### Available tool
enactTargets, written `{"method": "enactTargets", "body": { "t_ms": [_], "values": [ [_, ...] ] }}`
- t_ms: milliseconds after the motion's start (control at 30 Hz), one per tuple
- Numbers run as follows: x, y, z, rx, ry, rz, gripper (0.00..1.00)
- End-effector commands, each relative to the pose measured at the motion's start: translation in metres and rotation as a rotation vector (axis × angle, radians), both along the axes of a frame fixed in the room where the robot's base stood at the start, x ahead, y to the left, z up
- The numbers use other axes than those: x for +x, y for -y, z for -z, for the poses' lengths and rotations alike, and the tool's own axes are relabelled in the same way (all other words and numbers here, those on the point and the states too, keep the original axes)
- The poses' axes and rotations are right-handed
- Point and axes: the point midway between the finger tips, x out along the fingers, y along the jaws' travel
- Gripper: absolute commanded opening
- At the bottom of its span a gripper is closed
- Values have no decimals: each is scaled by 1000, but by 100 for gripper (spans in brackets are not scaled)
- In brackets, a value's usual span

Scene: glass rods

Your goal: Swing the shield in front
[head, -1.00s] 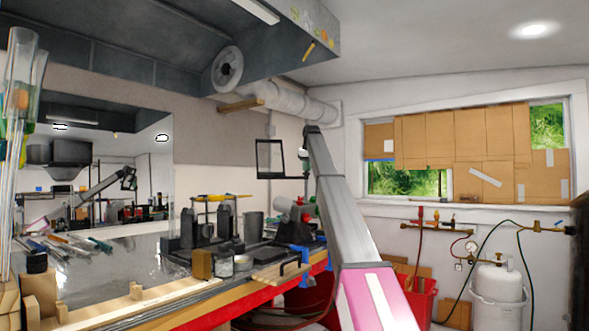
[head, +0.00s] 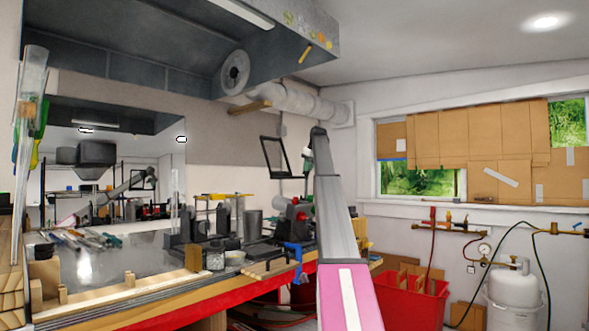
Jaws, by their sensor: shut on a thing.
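The shield is a clear panel in a thin black frame (head: 263,152), above the far end of the workbench. It looks tilted, its top leaning to the left. My gripper (head: 307,158) is small and far off, just right of the shield, and partly hidden behind my own arm. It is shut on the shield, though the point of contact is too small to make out.
The workbench (head: 150,310) carries a torch (head: 301,212), dark holders (head: 222,217), a blue clamp (head: 293,257) and several glass rods and tools. A red bin (head: 412,300) and a white gas tank (head: 514,285) stand on the right. A grey hood hangs overhead.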

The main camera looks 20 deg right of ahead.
Motion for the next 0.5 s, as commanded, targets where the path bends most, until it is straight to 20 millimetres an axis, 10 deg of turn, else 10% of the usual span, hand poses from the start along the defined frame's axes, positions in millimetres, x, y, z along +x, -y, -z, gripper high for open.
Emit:
{"method": "enactTargets", "body": {
  "t_ms": [500],
  "values": [
    [-7, 17, 4, -2, -6, -20, 0]
  ]
}}
